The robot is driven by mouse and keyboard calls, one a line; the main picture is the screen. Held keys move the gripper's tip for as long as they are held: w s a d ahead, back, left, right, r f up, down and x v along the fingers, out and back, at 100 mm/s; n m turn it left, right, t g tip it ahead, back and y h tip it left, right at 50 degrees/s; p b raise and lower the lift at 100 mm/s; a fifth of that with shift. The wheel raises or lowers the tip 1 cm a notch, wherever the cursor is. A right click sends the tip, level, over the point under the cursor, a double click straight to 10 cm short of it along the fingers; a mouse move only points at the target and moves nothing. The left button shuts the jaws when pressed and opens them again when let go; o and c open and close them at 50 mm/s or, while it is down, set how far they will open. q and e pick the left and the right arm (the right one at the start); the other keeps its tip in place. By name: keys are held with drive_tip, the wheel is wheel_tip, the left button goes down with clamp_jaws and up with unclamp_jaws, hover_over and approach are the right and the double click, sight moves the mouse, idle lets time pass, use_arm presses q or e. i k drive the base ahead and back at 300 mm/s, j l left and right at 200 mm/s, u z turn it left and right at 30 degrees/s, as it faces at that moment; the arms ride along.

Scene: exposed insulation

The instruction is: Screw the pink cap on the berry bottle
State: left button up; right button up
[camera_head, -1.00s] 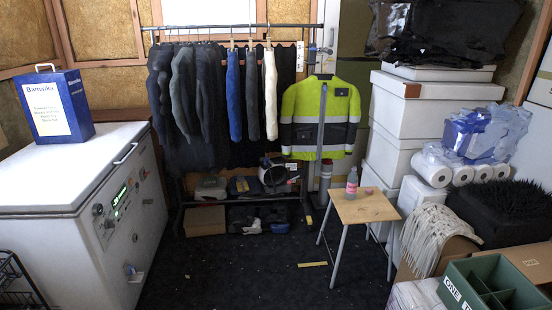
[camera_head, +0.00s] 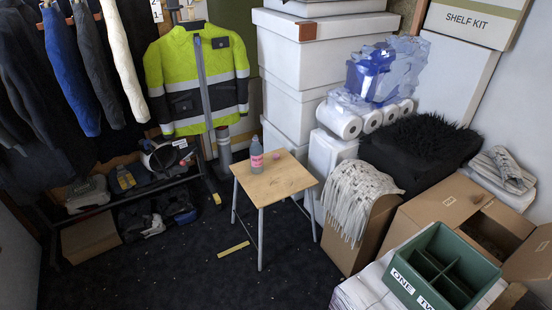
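The berry bottle (camera_head: 257,156) stands upright on a small wooden-topped table (camera_head: 275,183) in the middle of the head view. It is clear with a pink label, and its top looks narrow and pale. A small pink thing (camera_head: 276,155), likely the pink cap, lies on the tabletop just right of the bottle and apart from it. Neither of my grippers is in view.
White boxes (camera_head: 287,92) are stacked behind the table. A mop head (camera_head: 357,200) hangs over a cardboard box at right, near a green divided crate (camera_head: 440,268). A clothes rack stands at left. Dark floor (camera_head: 180,262) in front of the table is mostly clear.

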sight(256, 150)
drive_tip(key=i+j+z, duration=0.1)
drive_tip(key=z, duration=0.3)
drive_tip(key=i+j+z, duration=0.1)
drive_tip(key=z, duration=0.3)
drive_tip(key=j+z, duration=0.1)
drive_tip(key=z, duration=0.25)
drive_tip(key=i+j+z, duration=0.2)
drive_tip(key=j, duration=0.4)
drive_tip(key=i+j+z, duration=0.2)
drive_tip(key=j, duration=0.45)
drive_tip(key=j+z, duration=0.2)
drive_tip(key=j, duration=0.45)
drive_tip(key=i+j+z, duration=0.2)
drive_tip(key=j, duration=1.3)
